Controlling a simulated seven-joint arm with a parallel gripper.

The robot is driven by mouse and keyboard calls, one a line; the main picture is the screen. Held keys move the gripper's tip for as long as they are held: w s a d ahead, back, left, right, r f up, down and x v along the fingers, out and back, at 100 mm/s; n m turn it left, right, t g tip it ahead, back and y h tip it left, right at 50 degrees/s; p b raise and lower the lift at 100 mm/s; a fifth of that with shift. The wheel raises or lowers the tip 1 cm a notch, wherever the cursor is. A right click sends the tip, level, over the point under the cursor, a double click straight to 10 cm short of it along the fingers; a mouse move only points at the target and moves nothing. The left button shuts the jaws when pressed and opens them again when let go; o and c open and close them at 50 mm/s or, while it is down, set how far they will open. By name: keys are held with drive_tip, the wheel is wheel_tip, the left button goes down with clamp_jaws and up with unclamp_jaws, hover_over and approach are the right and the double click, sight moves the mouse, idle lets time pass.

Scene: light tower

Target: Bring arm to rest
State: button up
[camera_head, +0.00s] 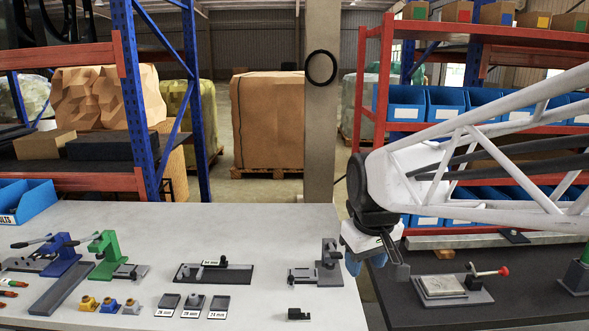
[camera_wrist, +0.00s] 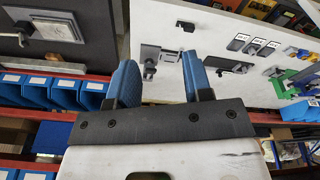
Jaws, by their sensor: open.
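My gripper (camera_head: 368,262) hangs from my white arm at the right edge of the pale worktable (camera_head: 255,222), above the gap beside the dark bench. In the wrist view my gripper (camera_wrist: 158,75) shows two blue fingers spread apart with nothing between them. A grey fixture with an upright post (camera_head: 328,265) stands on the pale table, left of my gripper. It also shows beyond the fingers in the wrist view (camera_wrist: 150,60). No light tower can be made out.
A dark holder (camera_head: 215,275), small trays (camera_head: 192,302), yellow and blue blocks (camera_head: 110,305) and green and blue presses (camera_head: 105,255) stand on the pale table. The dark bench (camera_head: 425,295) carries a fixture with a red-knobbed lever (camera_head: 460,286). Shelves with blue bins (camera_head: 445,104) stand behind.

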drive_tip(key=s+d+f+m, duration=0.2)
drive_tip(key=s, duration=0.6)
drive_tip(key=s+d+f+m, duration=0.2)
drive_tip(key=s+d, duration=0.1)
drive_tip(key=s, duration=0.4)
drive_tip(key=shift+s+t, duration=0.3)
drive_tip(key=shift+s, duration=0.1)
